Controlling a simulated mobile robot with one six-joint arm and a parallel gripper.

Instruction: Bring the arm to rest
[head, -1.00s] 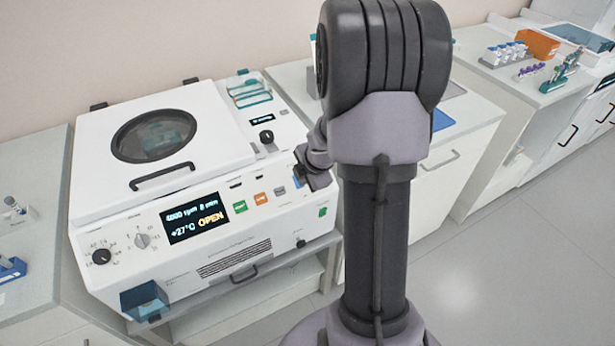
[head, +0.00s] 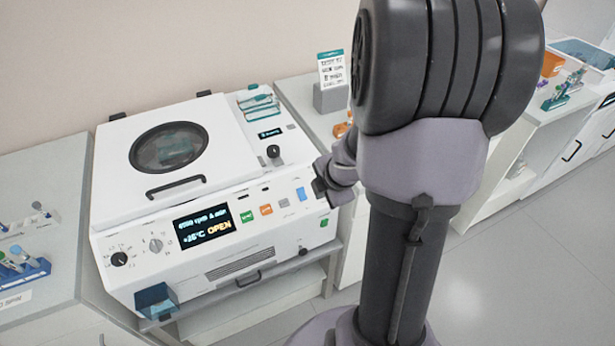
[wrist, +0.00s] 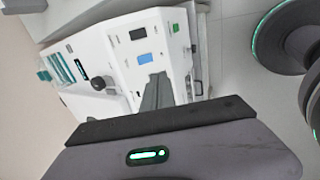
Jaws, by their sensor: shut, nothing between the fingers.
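My arm stands large in the right half of the head view. My gripper (head: 322,190) shows small at the right end of the centrifuge's front panel, beside a blue button (head: 302,194). In the wrist view the fingers (wrist: 157,80) are together and empty, pointing toward the panel near the blue button (wrist: 145,59). I cannot tell the exact gap to the panel. The white centrifuge (head: 215,262) has its round-windowed lid (head: 218,140) down, and its display (head: 203,226) reads OPEN.
A left bench (head: 50,290) carries a blue tube rack (head: 25,272). Behind my arm stands a grey holder with a sign (head: 332,70). A far-right bench holds an orange bin (head: 552,63) and racks. The floor (head: 530,250) at right is clear.

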